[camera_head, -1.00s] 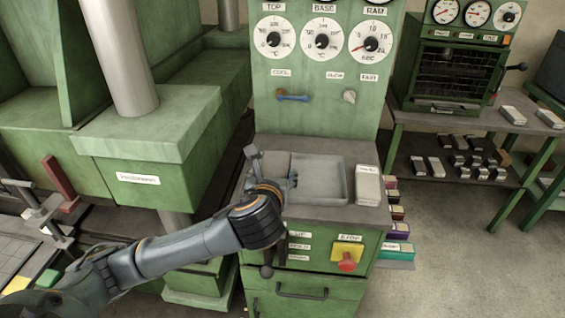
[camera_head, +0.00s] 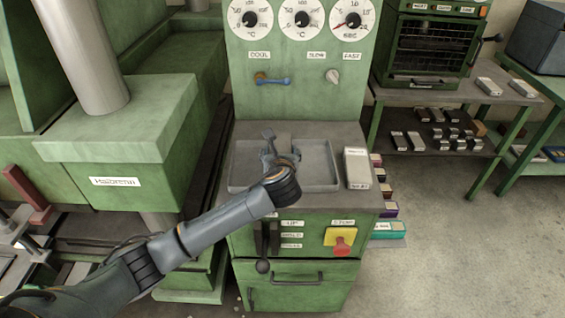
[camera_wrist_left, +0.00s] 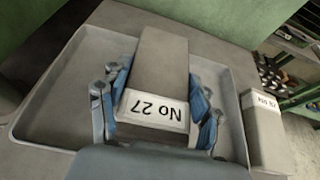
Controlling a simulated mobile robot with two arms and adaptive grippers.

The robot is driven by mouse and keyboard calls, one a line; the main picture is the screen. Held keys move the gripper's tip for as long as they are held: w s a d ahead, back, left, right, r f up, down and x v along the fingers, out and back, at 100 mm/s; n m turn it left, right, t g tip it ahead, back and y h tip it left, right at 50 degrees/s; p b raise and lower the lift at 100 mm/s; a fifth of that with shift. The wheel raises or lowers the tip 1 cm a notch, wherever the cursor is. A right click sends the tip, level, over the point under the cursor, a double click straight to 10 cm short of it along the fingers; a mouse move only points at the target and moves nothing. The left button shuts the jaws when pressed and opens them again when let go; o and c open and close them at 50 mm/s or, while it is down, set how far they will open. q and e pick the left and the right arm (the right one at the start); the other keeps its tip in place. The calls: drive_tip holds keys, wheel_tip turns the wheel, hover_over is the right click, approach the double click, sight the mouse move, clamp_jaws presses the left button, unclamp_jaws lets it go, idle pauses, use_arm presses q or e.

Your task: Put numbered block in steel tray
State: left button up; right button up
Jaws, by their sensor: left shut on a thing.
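The numbered block, a grey bar with a white "No 27" label (camera_wrist_left: 160,65), is between the fingers of my left gripper (camera_wrist_left: 158,100) in the left wrist view. The left gripper (camera_head: 280,157) is shut on it, over the middle of the steel tray. In the head view the block (camera_head: 284,142) is mostly hidden behind the gripper. The shallow grey steel tray (camera_head: 323,187) lies on the green machine's ledge; its raised rim also shows in the left wrist view (camera_wrist_left: 232,115). Whether the block touches the tray floor I cannot tell. My right gripper is not in view.
Another labelled grey block (camera_head: 357,168) stands just right of the tray, also in the left wrist view (camera_wrist_left: 264,125). The machine's dial panel (camera_head: 300,90) rises behind. A red stop button (camera_head: 341,243) is below the ledge. A shelf table (camera_head: 450,95) with several blocks is at right.

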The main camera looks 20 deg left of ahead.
use_arm(q)
drive_tip(key=shift+w+d+f, duration=0.2)
drive_tip(key=shift+w+f, duration=0.35)
drive_tip(key=shift+f, duration=1.6)
drive_tip(key=shift+f, duration=0.1)
drive_tip(key=o, duration=1.5)
drive_tip(key=shift+f, duration=0.1)
drive_tip(key=v, duration=1.2)
